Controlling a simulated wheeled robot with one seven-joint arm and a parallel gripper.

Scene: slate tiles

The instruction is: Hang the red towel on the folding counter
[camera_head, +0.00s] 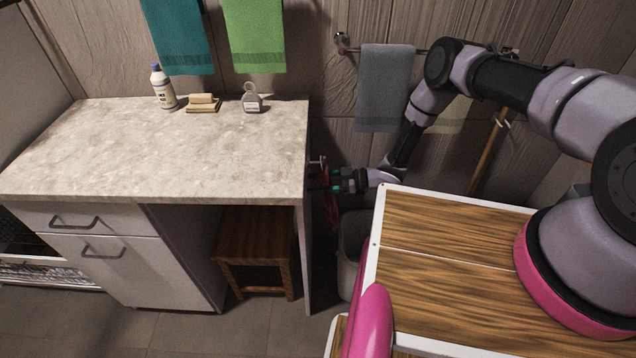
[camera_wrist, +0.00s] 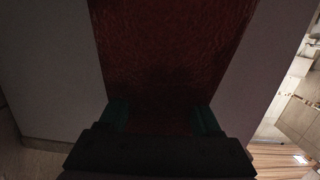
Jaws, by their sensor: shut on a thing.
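My gripper (camera_head: 338,180) is beside the right end of the counter, just below the level of its top. In the wrist view my gripper (camera_wrist: 160,118) is shut on the red towel (camera_wrist: 170,50), which fills the middle of that view. In the head view only a narrow dark red strip of the towel (camera_head: 332,210) shows near the fingers. The folding counter (camera_head: 170,150) has a pale stone top and a grey side panel at its right end. A small metal fitting at that side is close to the gripper. I cannot tell whether the towel touches it.
A bottle (camera_head: 163,88), a soap block (camera_head: 203,103) and a small round-topped item (camera_head: 252,99) stand at the counter's back. A grey towel (camera_head: 385,88) hangs on a wall rail. A wooden stool (camera_head: 255,245) is under the counter, and a bin (camera_head: 350,250) stands below my gripper.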

